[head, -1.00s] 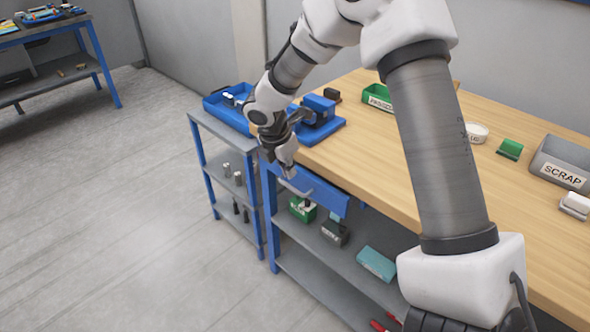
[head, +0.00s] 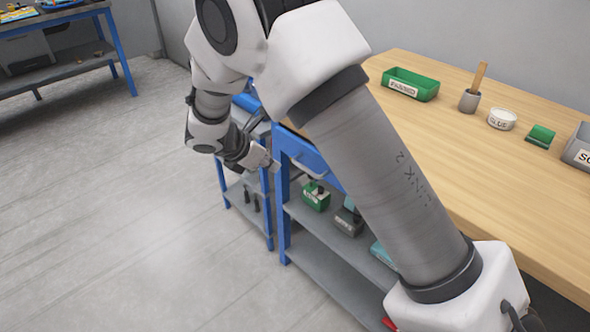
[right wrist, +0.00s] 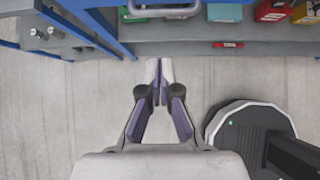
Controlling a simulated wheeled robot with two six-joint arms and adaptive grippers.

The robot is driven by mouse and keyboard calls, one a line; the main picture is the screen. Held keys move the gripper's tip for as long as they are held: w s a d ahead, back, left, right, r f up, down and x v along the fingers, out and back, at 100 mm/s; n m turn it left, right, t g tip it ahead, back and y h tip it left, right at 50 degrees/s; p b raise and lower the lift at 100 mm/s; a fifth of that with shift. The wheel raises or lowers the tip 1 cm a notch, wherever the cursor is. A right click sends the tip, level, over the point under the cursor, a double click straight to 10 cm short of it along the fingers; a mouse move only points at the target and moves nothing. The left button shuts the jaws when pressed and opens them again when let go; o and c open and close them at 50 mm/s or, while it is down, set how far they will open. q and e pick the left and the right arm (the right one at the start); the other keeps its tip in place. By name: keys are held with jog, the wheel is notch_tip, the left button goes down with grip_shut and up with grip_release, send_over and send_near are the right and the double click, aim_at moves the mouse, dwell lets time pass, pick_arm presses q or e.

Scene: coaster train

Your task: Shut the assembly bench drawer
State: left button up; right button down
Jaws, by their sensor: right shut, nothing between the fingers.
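The assembly bench drawer (head: 308,154) is a blue front under the left end of the wooden bench top. My right arm covers part of it, and I cannot tell how far it stands out. In the right wrist view a light grey handle (right wrist: 166,12) shows at the top edge, against blue. My right gripper (head: 270,165) is shut and empty, left of the drawer front in the head view. In the right wrist view its closed fingertips (right wrist: 160,64) are over bare floor, apart from the handle. My left gripper is not in view.
The wooden bench top (head: 450,150) carries a green bin (head: 411,84), a grey cup (head: 469,101) and a white glue tub (head: 502,119). The bench's lower shelf (head: 325,250) holds small boxes. A grey side shelf (head: 240,192) stands at left. Open floor (head: 110,200) lies in front.

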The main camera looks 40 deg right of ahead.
jog(key=d+r+x, duration=0.1)
jog(key=x, duration=0.8)
jog(key=shift+d+r+b, duration=0.2)
jog(key=shift+d+b, duration=0.15)
jog(key=shift+b, duration=0.05)
jog(key=shift+w, duration=0.1)
jog(key=d, duration=0.4)
jog(key=shift+w+d, duration=0.15)
jog(key=shift+d, duration=0.2)
jog(key=shift+p, duration=0.3)
